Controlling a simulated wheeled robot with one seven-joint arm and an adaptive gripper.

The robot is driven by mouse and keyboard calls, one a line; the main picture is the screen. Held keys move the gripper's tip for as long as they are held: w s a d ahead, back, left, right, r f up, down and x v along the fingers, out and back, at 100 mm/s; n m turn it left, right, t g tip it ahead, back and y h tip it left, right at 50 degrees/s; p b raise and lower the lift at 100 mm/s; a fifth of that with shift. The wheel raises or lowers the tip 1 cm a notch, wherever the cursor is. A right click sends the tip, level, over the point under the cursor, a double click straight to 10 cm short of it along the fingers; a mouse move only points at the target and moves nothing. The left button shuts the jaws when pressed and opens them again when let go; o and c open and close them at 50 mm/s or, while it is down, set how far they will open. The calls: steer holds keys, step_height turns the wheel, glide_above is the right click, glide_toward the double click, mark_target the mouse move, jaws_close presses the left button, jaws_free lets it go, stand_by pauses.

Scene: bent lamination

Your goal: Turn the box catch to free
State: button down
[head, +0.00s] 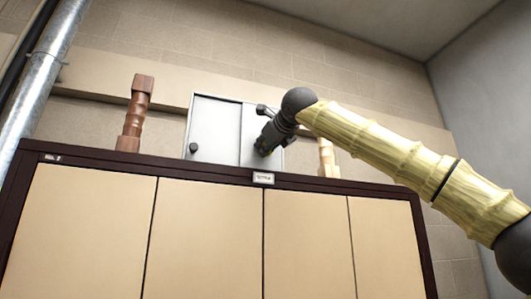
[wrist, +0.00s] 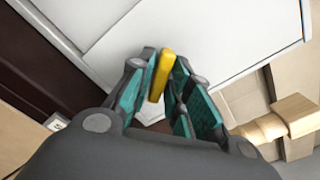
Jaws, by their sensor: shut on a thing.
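The light grey box (head: 216,130) stands on top of a wide cabinet in the head view, and its pale front fills the upper middle of the wrist view (wrist: 200,32). A yellow catch (wrist: 161,76) lies between the fingers of my gripper (wrist: 163,85) in the wrist view, standing out against the box front. My gripper is shut on this catch. In the head view my gripper (head: 266,141) is at the right part of the box front, and the catch is hidden there.
The cabinet (head: 207,222) has a dark frame and tan doors. A brown turned wooden post (head: 133,115) stands left of the box. A pale wooden post (head: 326,158) stands close to its right, also in the wrist view (wrist: 293,115). A metal pipe (head: 43,85) runs at far left.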

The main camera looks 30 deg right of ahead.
steer(key=m+b, duration=0.1)
steer(key=m, duration=0.1)
steer(key=m+b, duration=0.1)
steer(key=m, duration=0.1)
steer(key=shift+d+f+m+b, duration=0.15)
steer(key=shift+m+b, duration=0.15)
steer(key=shift+b, duration=0.05)
steer(key=shift+d+m+b, duration=0.1)
steer(key=shift+m+b, duration=0.7)
steer(key=shift+m, duration=0.6)
steer(key=shift+r, duration=0.2)
steer(key=c, duration=1.5)
jaws_free()
steer(key=shift+s, duration=0.1)
steer(key=v, duration=1.2)
steer(key=shift+d, duration=0.1)
